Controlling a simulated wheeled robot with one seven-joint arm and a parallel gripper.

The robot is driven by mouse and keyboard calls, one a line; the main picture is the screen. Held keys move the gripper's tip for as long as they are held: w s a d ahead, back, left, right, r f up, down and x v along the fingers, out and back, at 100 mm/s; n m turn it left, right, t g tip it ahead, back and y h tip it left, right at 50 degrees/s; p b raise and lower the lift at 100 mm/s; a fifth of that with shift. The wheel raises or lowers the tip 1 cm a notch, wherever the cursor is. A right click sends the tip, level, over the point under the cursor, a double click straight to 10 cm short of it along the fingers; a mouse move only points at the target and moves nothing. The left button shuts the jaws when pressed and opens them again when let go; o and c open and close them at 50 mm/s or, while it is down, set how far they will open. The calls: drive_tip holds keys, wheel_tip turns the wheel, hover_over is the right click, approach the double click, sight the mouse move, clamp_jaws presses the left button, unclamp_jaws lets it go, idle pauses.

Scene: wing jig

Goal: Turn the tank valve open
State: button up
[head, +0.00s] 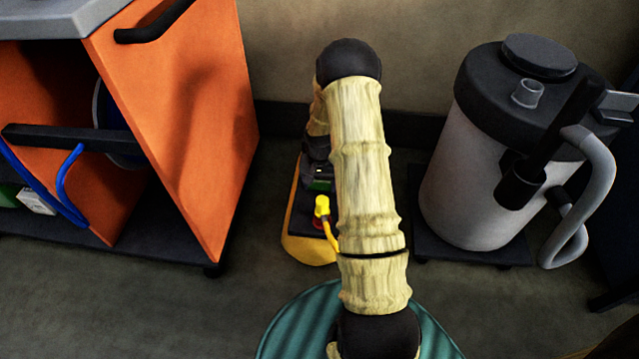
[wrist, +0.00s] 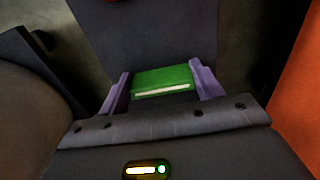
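The tank (head: 470,190) stands at the right in the head view, a pale grey cylinder with a dark top and a round lid (head: 540,55). A small grey fitting (head: 527,93) sits on its top. A black bar (head: 550,135) and a bent grey pipe (head: 595,165) run along its right side. I cannot tell which part is the valve. My gripper (wrist: 163,82) shows in the wrist view with its two purple fingers apart. A green panel with a pale strip shows between them; I cannot tell whether it belongs to the gripper. My gripper is left of the tank, apart from it.
An orange cart (head: 190,130) with a grey top stands at the left, holding a blue hose (head: 65,190) and a white box (head: 38,200). A wall (head: 420,50) closes the back. Bare floor (head: 130,300) lies in front of the cart. The tank stands on a low dark base (head: 440,250).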

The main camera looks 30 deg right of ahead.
drive_tip(key=shift+r+n+p, duration=0.15)
drive_tip(key=shift+n+p, duration=0.15)
drive_tip(key=shift+p, duration=0.3)
drive_tip(key=shift+n+p, duration=0.4)
drive_tip(key=shift+p, duration=0.35)
drive_tip(key=n+p, duration=0.2)
drive_tip(key=p, duration=0.1)
drive_tip(key=shift+r, duration=0.15)
drive_tip(key=n+p, duration=0.4)
drive_tip(key=p, duration=0.1)
drive_tip(key=shift+d+n, duration=0.15)
drive_tip(key=shift+n, duration=0.25)
drive_tip(key=n+p, duration=0.3)
drive_tip(key=n, duration=0.1)
drive_tip(key=shift+d, duration=0.1)
drive_tip(key=n+p, duration=0.1)
drive_tip(key=n, duration=0.3)
drive_tip(key=n+p, duration=0.1)
drive_tip(key=shift+w+f+n+p, duration=0.15)
drive_tip(key=shift+f+n+p, duration=0.1)
drive_tip(key=shift+n+p, duration=0.15)
drive_tip(key=o, duration=1)
drive_tip(key=shift+d, duration=0.1)
